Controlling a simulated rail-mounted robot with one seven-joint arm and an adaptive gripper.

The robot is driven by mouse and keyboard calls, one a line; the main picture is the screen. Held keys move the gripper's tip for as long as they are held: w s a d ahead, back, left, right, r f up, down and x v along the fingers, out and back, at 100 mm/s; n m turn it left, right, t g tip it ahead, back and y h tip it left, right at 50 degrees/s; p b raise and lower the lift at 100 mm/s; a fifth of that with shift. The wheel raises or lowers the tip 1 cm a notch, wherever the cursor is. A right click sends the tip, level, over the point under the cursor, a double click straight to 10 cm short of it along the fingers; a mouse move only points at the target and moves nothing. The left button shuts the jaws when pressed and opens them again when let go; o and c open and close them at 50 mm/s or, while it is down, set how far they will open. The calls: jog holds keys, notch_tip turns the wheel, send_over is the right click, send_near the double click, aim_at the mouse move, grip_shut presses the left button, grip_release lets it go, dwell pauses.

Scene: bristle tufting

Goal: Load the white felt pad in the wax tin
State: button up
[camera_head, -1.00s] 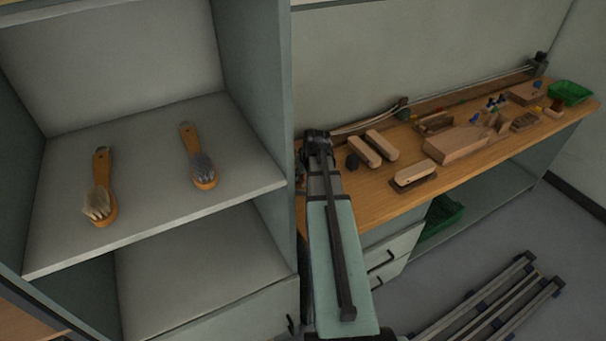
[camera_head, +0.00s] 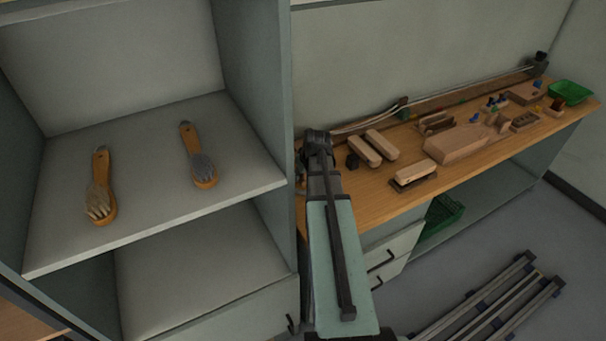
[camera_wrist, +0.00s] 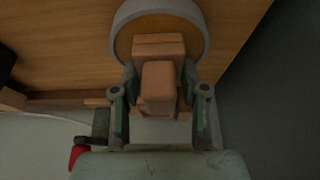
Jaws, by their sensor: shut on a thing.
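In the wrist view my gripper (camera_wrist: 159,72) is shut on a tan wooden block (camera_wrist: 158,86), gripped between its two fingers. A wider brown part (camera_wrist: 158,42) shows just beyond it; I cannot tell whether the two are one piece. A round grey rim (camera_wrist: 121,18), apparently the wax tin, lies around and behind the far end of the held piece, with an orange-brown inside. I cannot tell whether the held piece touches the tin. No white felt surface shows. In the head view my arm hides the gripper and the tin.
The wooden bench (camera_head: 478,168) carries several wooden blocks (camera_head: 381,145) and a larger block (camera_head: 455,143) right of my arm. A green tray (camera_head: 570,93) sits at its far end. Two brushes (camera_head: 204,170) lie on the left cabinet shelf (camera_head: 150,225). A red item (camera_wrist: 76,156) shows lower left.

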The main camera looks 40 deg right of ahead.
jog(key=shift+r+p, duration=2.1)
jog(key=shift+r, duration=1.4)
